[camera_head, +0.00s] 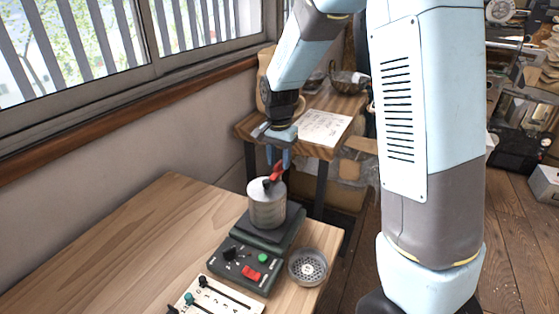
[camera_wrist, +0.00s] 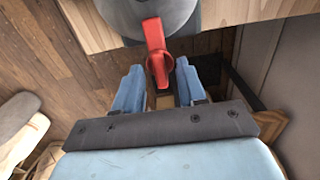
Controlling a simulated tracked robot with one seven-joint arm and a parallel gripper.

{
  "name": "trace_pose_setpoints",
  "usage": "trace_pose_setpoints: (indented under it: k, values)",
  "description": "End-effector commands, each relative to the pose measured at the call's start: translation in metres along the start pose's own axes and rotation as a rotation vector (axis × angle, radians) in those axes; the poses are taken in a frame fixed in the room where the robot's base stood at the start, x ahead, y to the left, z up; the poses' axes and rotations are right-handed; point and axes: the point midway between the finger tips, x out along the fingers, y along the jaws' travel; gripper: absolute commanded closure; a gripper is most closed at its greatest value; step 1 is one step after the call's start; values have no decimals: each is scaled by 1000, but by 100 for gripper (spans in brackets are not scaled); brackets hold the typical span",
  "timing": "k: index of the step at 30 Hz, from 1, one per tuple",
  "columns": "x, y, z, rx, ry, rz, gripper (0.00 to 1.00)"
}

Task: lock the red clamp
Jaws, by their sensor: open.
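The red clamp (camera_head: 273,174) is a lever on top of a grey metal canister (camera_head: 267,205). In the head view it tilts up and to the right from the lid. In the wrist view the red clamp (camera_wrist: 155,48) reaches from the round lid (camera_wrist: 150,18) toward the space between my fingers. My gripper (camera_head: 278,160) hangs above the clamp, pointing down. In the wrist view my gripper (camera_wrist: 157,82) is open, with one blue finger on each side of the clamp's free end. I see no clear contact with either finger.
The canister stands on a dark green base (camera_head: 247,262) with a black knob, a green button and a red switch. A round perforated metal cup (camera_head: 307,267) is to its right. A slider panel (camera_head: 215,300) lies in front. The wooden table (camera_head: 130,240) is clear at left.

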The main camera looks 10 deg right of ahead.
Motion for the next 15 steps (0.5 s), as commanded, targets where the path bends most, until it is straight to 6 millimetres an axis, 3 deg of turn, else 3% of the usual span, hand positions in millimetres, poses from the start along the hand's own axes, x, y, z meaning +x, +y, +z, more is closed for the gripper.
trace_pose_setpoints:
  k: [15]
  values:
    - [-92, 0, 0, 1, 2, -3, 60]
